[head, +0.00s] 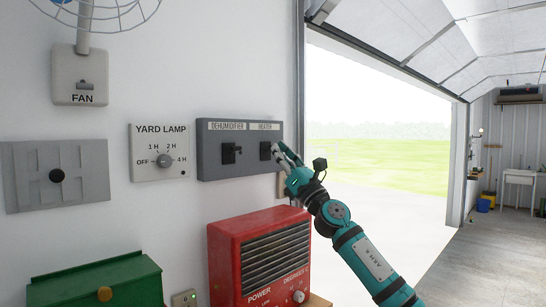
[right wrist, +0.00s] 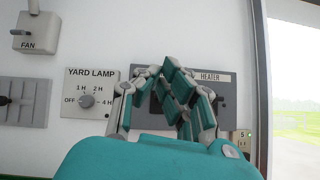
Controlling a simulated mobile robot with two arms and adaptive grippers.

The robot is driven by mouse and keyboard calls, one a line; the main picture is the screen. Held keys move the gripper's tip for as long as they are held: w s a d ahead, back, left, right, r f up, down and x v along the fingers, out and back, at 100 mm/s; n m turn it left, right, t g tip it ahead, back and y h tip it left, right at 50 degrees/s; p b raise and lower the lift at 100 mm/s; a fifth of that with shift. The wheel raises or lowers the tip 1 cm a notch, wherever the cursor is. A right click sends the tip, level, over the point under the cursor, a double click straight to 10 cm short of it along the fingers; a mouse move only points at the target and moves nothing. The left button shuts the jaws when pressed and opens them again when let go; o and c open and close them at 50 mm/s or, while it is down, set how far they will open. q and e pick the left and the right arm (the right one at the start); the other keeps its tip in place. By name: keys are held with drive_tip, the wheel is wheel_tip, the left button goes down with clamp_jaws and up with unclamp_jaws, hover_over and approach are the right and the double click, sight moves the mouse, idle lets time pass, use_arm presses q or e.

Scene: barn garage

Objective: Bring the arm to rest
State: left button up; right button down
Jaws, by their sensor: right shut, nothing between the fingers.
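My right arm comes in from the lower right in the head view. Its gripper (head: 283,155) is at the right end of the grey dehumidifier and heater switch panel (head: 208,160), by the heater switch (head: 266,151). The fingers are shut with nothing between them. In the right wrist view the gripper (right wrist: 172,82) covers much of the panel (right wrist: 228,102), and the HEATER label shows beside the fingers. Whether a fingertip touches the switch I cannot tell. My left gripper is not in view.
On the wall are a yard lamp dial (head: 164,160), a fan switch (head: 81,85) and a grey lever plate (head: 57,176). Below stand a red heater (head: 222,250) and a green box (head: 95,280). The open garage doorway (head: 375,170) leaves free room to the right.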

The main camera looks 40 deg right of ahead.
drive_tip(key=shift+d+f, duration=0.1)
drive_tip(key=shift+d, duration=0.1)
idle(0.3)
drive_tip(key=shift+s+a, duration=0.1)
drive_tip(key=shift+s, duration=0.15)
